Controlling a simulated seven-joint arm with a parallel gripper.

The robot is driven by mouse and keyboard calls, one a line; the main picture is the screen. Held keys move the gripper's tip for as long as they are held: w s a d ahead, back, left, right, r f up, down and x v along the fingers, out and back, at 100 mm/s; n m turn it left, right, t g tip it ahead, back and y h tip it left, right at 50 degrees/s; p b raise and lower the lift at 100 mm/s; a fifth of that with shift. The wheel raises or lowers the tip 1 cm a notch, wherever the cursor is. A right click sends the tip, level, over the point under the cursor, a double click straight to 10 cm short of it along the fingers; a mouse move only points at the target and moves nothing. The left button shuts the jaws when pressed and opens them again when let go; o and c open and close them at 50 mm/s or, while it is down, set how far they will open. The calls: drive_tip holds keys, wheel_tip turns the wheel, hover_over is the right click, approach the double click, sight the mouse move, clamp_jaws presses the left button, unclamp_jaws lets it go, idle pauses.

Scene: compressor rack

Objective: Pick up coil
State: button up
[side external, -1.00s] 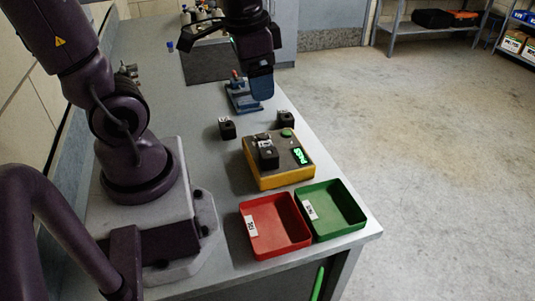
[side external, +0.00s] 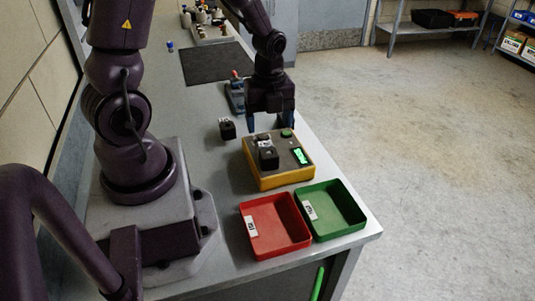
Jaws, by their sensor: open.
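A small black block with a light label, probably a coil (side external: 227,128), stands on the bench left of the tester. A similar black coil (side external: 268,158) sits on top of the yellow tester (side external: 270,181). My gripper (side external: 270,123) is open and points down just behind the tester, its fingers spread left and right. Its right finger is where another black coil stood in the earlier view. That coil is hidden now, so I cannot tell whether it is between the fingers.
A red tray (side external: 275,243) and a green tray (side external: 345,226) stand in front of the tester at the bench's near end. A blue fixture (side external: 235,97) stands behind my gripper. A dark mat (side external: 212,62) and small parts lie farther back.

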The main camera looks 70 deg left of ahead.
sight(268, 148)
drive_tip(key=f, duration=0.9)
drive_tip(key=shift+s+a+f, duration=0.1)
drive_tip(key=shift+a+f, duration=0.1)
drive_tip(key=shift+a, duration=0.05)
drive_tip(key=shift+c, duration=0.4)
drive_tip(key=c, duration=1.1)
drive_tip(key=shift+c, duration=0.2)
drive_tip(key=shift+r, duration=0.2)
wheel_tip(268, 148, up, 15)
drive_tip(key=shift+f, duration=0.15)
drive_tip(key=shift+n, duration=0.3)
